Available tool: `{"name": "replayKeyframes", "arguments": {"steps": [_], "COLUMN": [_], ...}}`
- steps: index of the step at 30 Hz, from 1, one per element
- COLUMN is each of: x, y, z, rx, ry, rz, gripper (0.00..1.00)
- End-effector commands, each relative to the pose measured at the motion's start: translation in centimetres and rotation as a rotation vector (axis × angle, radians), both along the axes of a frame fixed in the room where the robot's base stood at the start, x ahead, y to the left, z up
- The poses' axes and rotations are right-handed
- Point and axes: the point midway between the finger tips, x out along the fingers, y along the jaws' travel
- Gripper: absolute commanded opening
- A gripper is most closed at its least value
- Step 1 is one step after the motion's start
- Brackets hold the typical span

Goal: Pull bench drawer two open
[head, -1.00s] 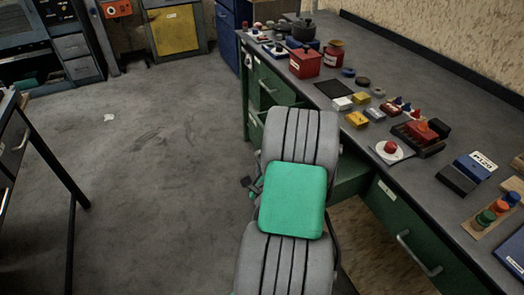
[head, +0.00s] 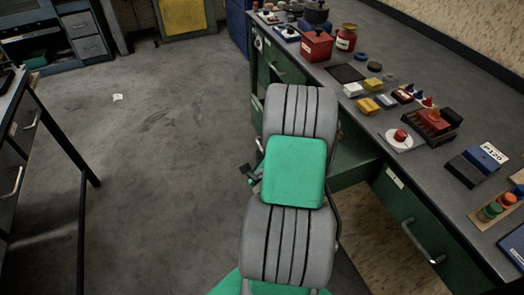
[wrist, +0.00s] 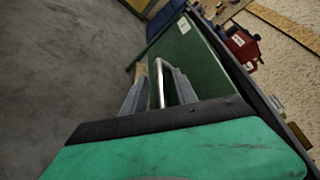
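The green bench drawer front (wrist: 205,72) fills the middle of the wrist view, with a white label at its far end. Its metal bar handle (wrist: 160,84) lies between the two grey fingers of my gripper (wrist: 157,88). The fingers look spread, one on each side of the bar; whether either touches it is unclear. In the head view my arm hides the gripper and handle. A green drawer-like part (head: 354,164) juts from under the benchtop behind my arm; how far it is open is hard to judge.
The grey benchtop (head: 350,98) holds a red box (head: 316,46), a red button on a white plate (head: 400,136) and several small items. Another green drawer with a handle (head: 423,241) is at right. A dark table (head: 14,118) stands left.

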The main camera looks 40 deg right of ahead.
Motion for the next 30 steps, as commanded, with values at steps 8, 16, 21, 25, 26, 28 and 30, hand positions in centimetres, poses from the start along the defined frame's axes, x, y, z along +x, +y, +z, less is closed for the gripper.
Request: {"name": "replayKeyframes", "arguments": {"steps": [8, 16, 21, 25, 26, 28, 30], "x": [-0.1, -2.1, -3.8, -5.0, -5.1, -5.5, -5.7], "y": [0.2, 1.9, 3.3, 4.1, 4.4, 4.7, 4.9], "z": [0.0, 0.4, 0.9, 1.4, 1.5, 1.6, 1.6], "rx": [0.000, -0.004, -0.004, -0.004, -0.003, -0.002, -0.001], "ry": [-0.001, -0.003, -0.003, -0.003, -0.003, -0.002, -0.001], "rz": [0.002, 0.000, 0.000, -0.002, -0.001, 0.001, 0.000], "gripper": [0.34, 0.34, 0.34, 0.34, 0.34, 0.34, 0.34]}}
